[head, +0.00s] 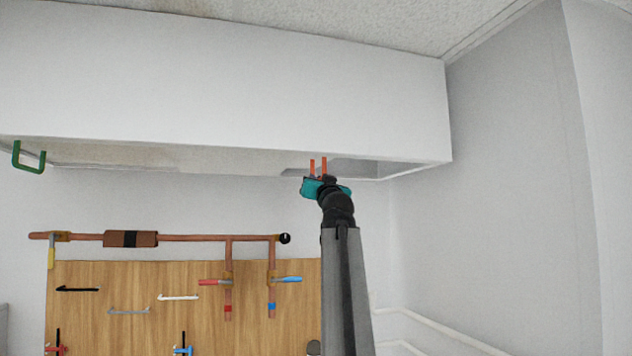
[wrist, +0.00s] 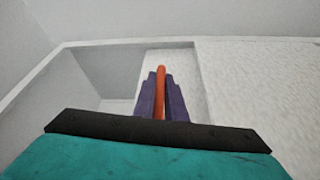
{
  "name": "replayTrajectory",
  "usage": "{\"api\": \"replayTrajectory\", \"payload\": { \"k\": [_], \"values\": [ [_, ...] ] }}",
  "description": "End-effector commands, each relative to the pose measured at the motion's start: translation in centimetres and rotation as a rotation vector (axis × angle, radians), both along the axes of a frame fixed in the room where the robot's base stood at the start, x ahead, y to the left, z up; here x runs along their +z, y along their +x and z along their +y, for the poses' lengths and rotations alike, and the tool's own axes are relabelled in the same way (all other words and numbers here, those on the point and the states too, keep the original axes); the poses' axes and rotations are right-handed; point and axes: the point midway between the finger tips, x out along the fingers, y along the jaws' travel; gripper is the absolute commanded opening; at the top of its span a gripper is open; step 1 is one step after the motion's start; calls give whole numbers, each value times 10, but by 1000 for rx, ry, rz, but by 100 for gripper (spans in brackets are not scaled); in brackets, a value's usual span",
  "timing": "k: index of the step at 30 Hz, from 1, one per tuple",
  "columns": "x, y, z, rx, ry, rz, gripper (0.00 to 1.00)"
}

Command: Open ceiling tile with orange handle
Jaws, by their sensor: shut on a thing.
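The orange handle (head: 312,166) is at the underside of the lowered ceiling section, right of centre in the head view. My gripper (head: 318,181) reaches up to it from below. In the wrist view, the purple fingers (wrist: 161,100) are shut on the orange handle (wrist: 160,80), one on each side. Behind the handle is a narrow speckled tile (wrist: 172,65). To its left, an open recess (wrist: 90,80) with grey inner walls shows in the ceiling. The recess also shows right of the handle in the head view (head: 370,168). The tile's exact tilt is unclear.
A green handle (head: 28,158) hangs from the ceiling section at far left. Below, a wooden board (head: 150,335) carries hooks and small valves, with a copper pipe (head: 190,238) along its top. A white rail (head: 440,330) runs at lower right. The space around my gripper is clear.

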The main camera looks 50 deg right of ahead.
Motion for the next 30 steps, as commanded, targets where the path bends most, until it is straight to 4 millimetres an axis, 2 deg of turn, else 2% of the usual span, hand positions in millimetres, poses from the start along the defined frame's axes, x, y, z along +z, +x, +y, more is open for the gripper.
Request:
{"api": "replayTrajectory", "payload": {
  "k": [1, 2, 4, 5, 20, 30],
  "values": [
    [3, 0, -1, 0, -1, -5, 0],
    [3, 0, -1, -2, -2, -5, 16],
    [3, -1, -2, -2, -2, -4, 28],
    [3, -1, -2, -3, -2, -4, 29],
    [-2, -8, 3, -4, -4, -4, 29],
    [-19, -37, 26, -5, -5, -4, 29]
  ]
}}
